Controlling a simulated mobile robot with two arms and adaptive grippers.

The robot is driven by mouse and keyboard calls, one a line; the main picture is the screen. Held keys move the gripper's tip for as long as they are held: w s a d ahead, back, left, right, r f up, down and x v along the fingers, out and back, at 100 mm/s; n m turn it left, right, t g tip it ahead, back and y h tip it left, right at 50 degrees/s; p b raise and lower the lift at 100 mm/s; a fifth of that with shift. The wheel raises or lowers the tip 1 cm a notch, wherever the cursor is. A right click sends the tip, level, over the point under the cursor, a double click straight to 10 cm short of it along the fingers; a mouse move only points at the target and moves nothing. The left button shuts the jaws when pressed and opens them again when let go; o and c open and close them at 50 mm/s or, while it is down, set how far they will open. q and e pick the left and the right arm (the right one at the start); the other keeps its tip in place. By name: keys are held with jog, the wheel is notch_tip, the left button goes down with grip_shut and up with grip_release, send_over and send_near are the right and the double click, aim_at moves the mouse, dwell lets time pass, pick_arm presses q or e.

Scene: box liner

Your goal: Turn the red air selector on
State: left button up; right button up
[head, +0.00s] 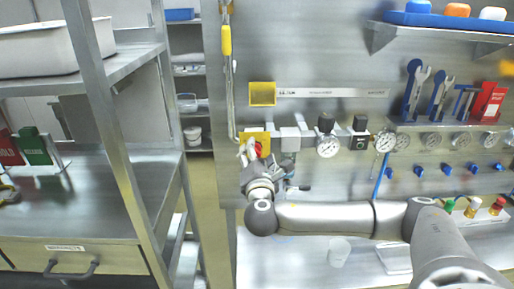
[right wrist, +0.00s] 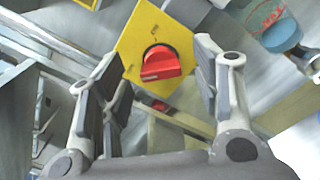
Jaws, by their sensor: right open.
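The red air selector (right wrist: 161,63) is a round red knob with a raised grip bar, on a yellow plate (right wrist: 135,42). In the right wrist view it lies between and beyond the fingers of my right gripper (right wrist: 158,88), which is open and empty. No finger is seen touching the knob. In the head view my right gripper (head: 252,160) is in front of the yellow plate on the wall panel, and only a little of the red knob (head: 258,148) shows beside it. My left gripper is not in view.
Pipe fittings and a pressure gauge (head: 328,147) sit just right of the knob. A metal shelf rack (head: 110,120) stands at the left. A bench (head: 290,262) with a translucent cup (head: 339,251) is below my right arm.

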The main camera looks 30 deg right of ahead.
jog(key=shift+x, duration=0.8)
jog(key=c, duration=1)
jog(key=shift+a+f+m+b, duration=0.1)
jog(key=shift+f+m+b, duration=0.1)
jog(key=shift+m+b, duration=2.45)
jog(key=shift+d+f+m+b, duration=0.15)
jog(key=shift+m+b, duration=1.85)
jog(key=shift+m, duration=1.3)
jog(key=shift+a+f+m+b, duration=0.15)
jog(key=shift+f+m+b, duration=0.05)
jog(key=shift+m+b, duration=2.45)
jog(key=shift+c, duration=0.2)
jog(key=shift+m+p, duration=0.35)
jog(key=shift+m, duration=0.05)
jog(key=o, duration=1)
jog(key=shift+r, duration=0.1)
